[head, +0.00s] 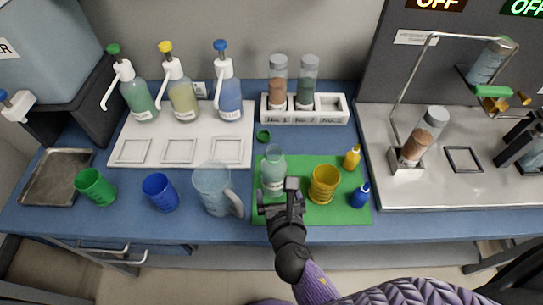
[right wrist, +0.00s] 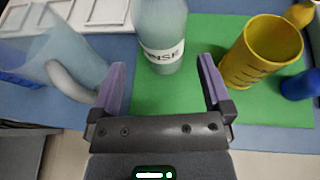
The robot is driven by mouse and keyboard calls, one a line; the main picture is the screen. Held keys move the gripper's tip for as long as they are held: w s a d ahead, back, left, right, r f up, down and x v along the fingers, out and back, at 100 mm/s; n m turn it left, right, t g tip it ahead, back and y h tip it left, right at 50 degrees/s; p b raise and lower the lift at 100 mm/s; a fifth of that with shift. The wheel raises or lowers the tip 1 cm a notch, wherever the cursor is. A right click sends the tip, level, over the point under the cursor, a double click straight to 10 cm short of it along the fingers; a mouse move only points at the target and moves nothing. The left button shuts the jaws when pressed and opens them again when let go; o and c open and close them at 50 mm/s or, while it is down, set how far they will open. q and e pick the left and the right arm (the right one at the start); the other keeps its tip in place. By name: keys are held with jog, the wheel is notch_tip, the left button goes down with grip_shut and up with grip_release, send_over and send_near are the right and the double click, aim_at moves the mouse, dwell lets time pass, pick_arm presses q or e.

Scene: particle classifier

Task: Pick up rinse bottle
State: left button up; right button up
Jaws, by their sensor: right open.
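The rinse bottle (head: 273,172) is a clear pale-teal bottle with a white label, standing upright on the green mat (head: 340,214). In the right wrist view the bottle (right wrist: 160,30) stands just beyond the fingertips, in line with the gap, and its label partly reads "NSE". My right gripper (head: 281,200) is open and empty, in front of the bottle at the mat's near edge; in the right wrist view its two fingers (right wrist: 160,75) are spread wide. The bottle's top is cut off in the right wrist view. My left gripper is not in view.
A yellow cup (head: 323,185) stands close right of the bottle, with small yellow (head: 352,158) and blue (head: 360,195) bottles beyond. A clear pitcher (head: 212,190) stands left of the gripper. A green cap (head: 263,136) lies behind the mat. Pump bottles (head: 184,102) stand on a white tray behind.

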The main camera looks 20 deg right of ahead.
aim_at(276, 181)
jog(key=b+x, duration=0.2)
jog(key=x, duration=0.5)
jog(key=shift+w+d+f, duration=0.1)
jog(key=shift+w+f, duration=0.1)
jog(key=shift+w, duration=0.3)
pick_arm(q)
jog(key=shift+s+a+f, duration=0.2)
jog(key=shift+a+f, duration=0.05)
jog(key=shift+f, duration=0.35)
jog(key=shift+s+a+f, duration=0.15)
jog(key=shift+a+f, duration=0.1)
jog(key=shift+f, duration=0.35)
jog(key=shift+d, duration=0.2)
pick_arm(e)
grip_shut()
